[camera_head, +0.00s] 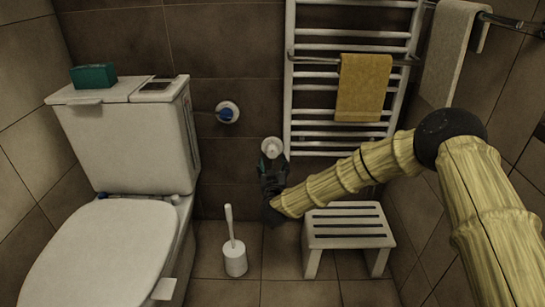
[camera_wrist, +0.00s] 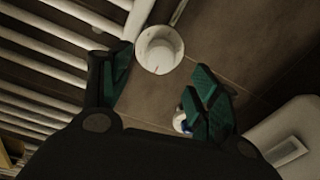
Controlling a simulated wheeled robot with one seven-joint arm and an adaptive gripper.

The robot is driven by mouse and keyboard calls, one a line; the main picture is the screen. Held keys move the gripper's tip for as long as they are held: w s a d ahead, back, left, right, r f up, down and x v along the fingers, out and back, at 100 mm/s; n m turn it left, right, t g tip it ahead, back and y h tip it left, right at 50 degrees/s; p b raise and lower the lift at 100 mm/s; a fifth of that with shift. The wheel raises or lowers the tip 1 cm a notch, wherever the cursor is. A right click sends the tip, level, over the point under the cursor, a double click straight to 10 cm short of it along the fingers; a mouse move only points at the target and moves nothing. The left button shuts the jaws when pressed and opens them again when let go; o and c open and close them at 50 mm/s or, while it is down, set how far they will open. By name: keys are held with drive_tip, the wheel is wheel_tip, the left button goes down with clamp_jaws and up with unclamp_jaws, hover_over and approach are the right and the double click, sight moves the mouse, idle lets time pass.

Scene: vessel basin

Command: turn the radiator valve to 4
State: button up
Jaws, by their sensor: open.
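The white radiator valve knob (camera_head: 271,147) sits at the lower left corner of the white towel radiator (camera_head: 289,90). In the wrist view the knob (camera_wrist: 159,50) is round and pale, just beyond and between my fingertips. My gripper (camera_head: 272,170) is just below the knob in the head view, and its dark body hides the area beneath. In the wrist view my gripper (camera_wrist: 160,82) has its two green-padded fingers spread apart, with nothing between them. No number on the knob is readable.
A blue-and-white wall valve (camera_head: 227,112) is left of the knob; the toilet (camera_head: 125,190) stands further left. A toilet brush (camera_head: 235,255) and a white stool (camera_head: 348,228) stand on the floor below. A yellow towel (camera_head: 363,87) hangs on the radiator.

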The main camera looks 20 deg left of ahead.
sight(273, 155)
drive_tip(key=b+x, duration=0.2)
drive_tip(key=x, duration=0.5)
drive_tip(key=shift+w+a+f+b, duration=0.1)
drive_tip(key=shift+w+b, duration=0.2)
drive_tip(key=shift+w, duration=0.05)
drive_tip(key=c, duration=1)
